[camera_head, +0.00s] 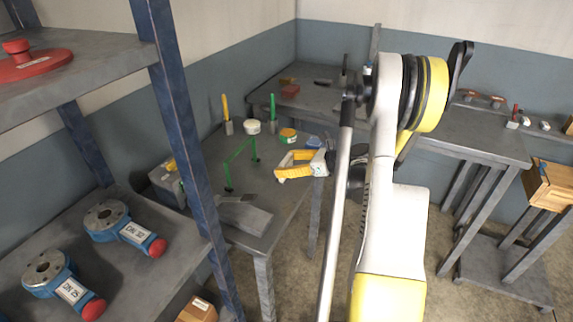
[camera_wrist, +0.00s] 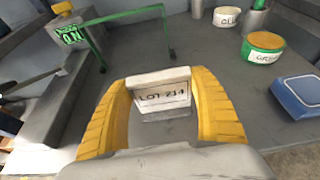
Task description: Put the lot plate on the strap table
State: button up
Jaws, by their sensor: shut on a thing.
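My gripper (camera_head: 299,165) has yellow fingers and is over the near grey table (camera_head: 262,192) in the head view. In the wrist view my gripper (camera_wrist: 163,100) is shut on the lot plate (camera_wrist: 162,92), a small white plate marked "LOT 214", held upright between the fingertips. A grey tabletop (camera_wrist: 185,60) lies behind and below it; I cannot tell whether the plate touches it. In the head view the plate is too small to make out. No label shows which table is the strap table.
A green frame (camera_head: 240,163) stands on the near table. A white tub (camera_head: 252,127), a green-and-yellow tub (camera_head: 287,136) and a blue box (camera_wrist: 299,94) are around the gripper's far side. A shelf (camera_head: 100,250) with blue valves is at left. Another table (camera_head: 470,135) is at right.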

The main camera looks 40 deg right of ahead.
jog(key=o, duration=1.2)
jog(key=shift+s+d+r, duration=0.1)
jog(key=shift+s+r, duration=0.1)
jog(key=shift+r, duration=0.05)
jog(key=p+v, duration=0.4)
jog(key=v, duration=0.7)
jog(key=shift+s+d+p, duration=0.1)
jog(key=shift+s+p, duration=0.1)
jog(key=shift+p, duration=0.15)
